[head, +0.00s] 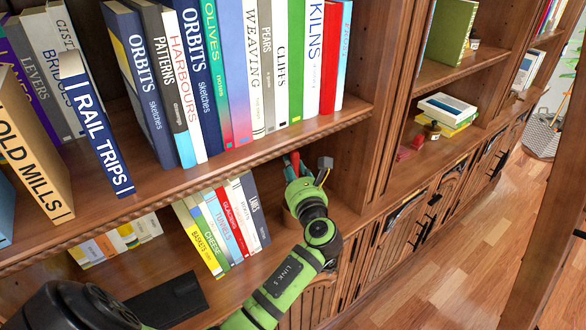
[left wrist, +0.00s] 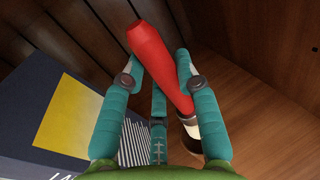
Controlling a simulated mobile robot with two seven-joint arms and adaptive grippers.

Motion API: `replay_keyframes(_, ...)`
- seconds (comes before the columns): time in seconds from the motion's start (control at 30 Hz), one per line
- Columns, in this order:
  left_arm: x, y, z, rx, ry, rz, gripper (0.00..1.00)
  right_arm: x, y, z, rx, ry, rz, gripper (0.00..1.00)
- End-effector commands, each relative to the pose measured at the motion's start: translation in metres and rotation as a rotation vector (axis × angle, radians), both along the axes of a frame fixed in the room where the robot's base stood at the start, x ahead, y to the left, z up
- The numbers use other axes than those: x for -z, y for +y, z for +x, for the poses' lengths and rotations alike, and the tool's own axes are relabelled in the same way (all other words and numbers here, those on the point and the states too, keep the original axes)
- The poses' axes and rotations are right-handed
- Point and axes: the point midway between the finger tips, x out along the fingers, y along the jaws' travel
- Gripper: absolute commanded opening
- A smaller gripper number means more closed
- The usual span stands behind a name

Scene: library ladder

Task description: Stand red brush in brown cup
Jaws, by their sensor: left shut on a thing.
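My left gripper (head: 300,170) is over the lower shelf, right of the row of books, shut on the red brush. In the head view only a bit of red (head: 295,160) shows between the fingers. My right gripper is out of view.
Several books (head: 222,225) stand left of the gripper on the lower shelf; a dark blue one with a yellow patch (left wrist: 68,122) is close in the left wrist view. The upper shelf (head: 220,160) holds more books and overhangs the lower one. An upright divider (head: 385,110) stands to the right.

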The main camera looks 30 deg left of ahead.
Motion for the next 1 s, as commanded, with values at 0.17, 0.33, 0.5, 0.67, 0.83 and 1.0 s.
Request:
replay_keyframes(0.17, 0.017, 0.0, 0.0, 0.0, 0.001, 0.002, 0.0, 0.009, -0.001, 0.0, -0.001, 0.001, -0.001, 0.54)
replay_keyframes(0.33, 0.03, 0.0, 0.0, 0.0, 0.0, 0.003, 0.0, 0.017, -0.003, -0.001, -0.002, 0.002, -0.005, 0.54)
replay_keyframes(0.5, 0.043, 0.0, 0.0, 0.0, 0.0, 0.001, 0.0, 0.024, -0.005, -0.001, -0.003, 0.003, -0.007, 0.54)
replay_keyframes(0.67, 0.05, 0.0, 0.0, 0.001, -0.001, 0.002, 0.0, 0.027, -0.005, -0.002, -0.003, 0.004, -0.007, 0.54)
replay_keyframes(0.83, 0.051, 0.0, 0.0, 0.001, -0.001, 0.002, 0.0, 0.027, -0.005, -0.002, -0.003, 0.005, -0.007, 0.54)
replay_keyframes(1.0, 0.051, 0.0, 0.0, 0.001, -0.001, 0.002, 0.35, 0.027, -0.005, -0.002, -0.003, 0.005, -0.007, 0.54)
